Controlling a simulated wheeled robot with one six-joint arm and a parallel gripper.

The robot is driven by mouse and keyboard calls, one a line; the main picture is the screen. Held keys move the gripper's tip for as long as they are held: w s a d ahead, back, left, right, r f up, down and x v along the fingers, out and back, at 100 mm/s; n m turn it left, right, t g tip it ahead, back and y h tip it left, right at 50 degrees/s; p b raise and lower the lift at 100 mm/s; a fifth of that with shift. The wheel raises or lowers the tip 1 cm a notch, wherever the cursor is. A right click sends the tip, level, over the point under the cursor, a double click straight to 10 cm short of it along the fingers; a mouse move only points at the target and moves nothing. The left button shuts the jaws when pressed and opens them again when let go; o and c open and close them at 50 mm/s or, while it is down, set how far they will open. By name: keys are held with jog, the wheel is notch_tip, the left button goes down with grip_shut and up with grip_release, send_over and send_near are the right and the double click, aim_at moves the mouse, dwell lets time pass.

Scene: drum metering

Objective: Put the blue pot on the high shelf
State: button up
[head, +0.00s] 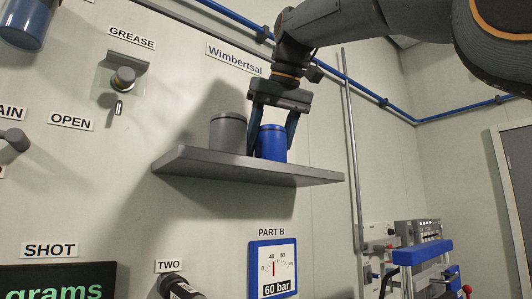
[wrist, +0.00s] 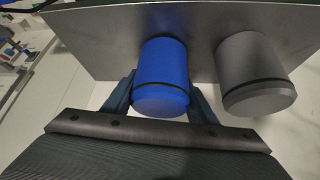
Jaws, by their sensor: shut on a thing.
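The blue pot (head: 271,143) is upright at the high shelf (head: 250,170), on its right half in the head view. My gripper (head: 272,135) reaches down from above with a finger on each side of the pot and is shut on it. In the wrist view the blue pot (wrist: 162,75) is between the two fingers (wrist: 160,95), with the shelf surface (wrist: 110,40) behind it. The pot's base appears to be at the shelf surface, but I cannot tell whether it bears on it.
A grey pot (head: 228,132) stands on the shelf just left of the blue pot; it also shows in the wrist view (wrist: 255,75). The shelf's right end is bare. Below are a PART B gauge (head: 272,268) and a blue-handled cart (head: 422,253). A blue pipe (head: 360,85) runs along the wall.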

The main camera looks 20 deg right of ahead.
jog(key=shift+f, duration=0.15)
jog(key=o, duration=1.2)
jog(key=shift+r, duration=0.25)
jog(key=v, duration=1.1)
jog(key=shift+s+r+p, duration=0.2)
jog(key=shift+s+p, duration=0.05)
jog(key=shift+p, duration=0.2)
